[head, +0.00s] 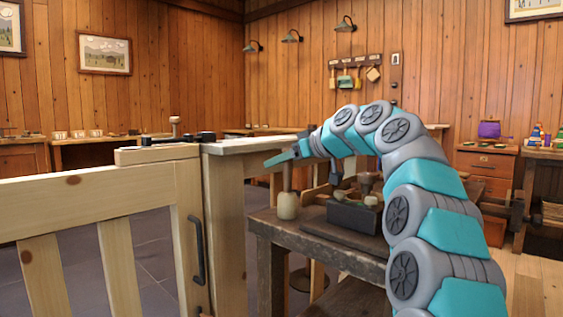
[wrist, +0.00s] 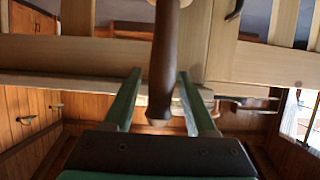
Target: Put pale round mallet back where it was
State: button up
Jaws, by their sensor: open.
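The pale round mallet (head: 287,206) is upright with its pale head down at the left end of the dark workbench (head: 262,224); its head appears to rest on the bench top. Its brown handle points up to my gripper (head: 284,157). In the wrist view, the dark handle (wrist: 163,60) runs between the two green fingers of my gripper (wrist: 159,74). The fingers are apart, with a gap on each side of the handle. The mallet's head is mostly out of the wrist view.
A dark block (head: 354,217) with small wooden tools stands on the bench, right of the mallet. A pale wooden gate (head: 100,185) and its post (head: 226,225) stand close on the left. A purple pot (head: 489,130) sits on a far cabinet.

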jog(key=shift+r, duration=0.1)
jog(key=shift+r, duration=0.15)
jog(key=v, duration=1.2)
jog(key=s+f+m+g+h, duration=0.5)
jog(key=s+f, duration=1.5)
jog(key=f, duration=0.4)
jog(key=s+d+f+m+g+h, duration=0.2)
jog(key=s+d+f, duration=0.4)
jog(key=s+f, duration=0.4)
jog(key=s+d+f+m+g+h, duration=0.3)
jog(key=s+d+f, duration=0.4)
jog(key=s+f, duration=0.4)
jog(key=s, duration=0.5)
jog(key=shift+h+p, duration=0.3)
jog(key=shift+p, duration=0.05)
jog(key=shift+c, duration=0.2)
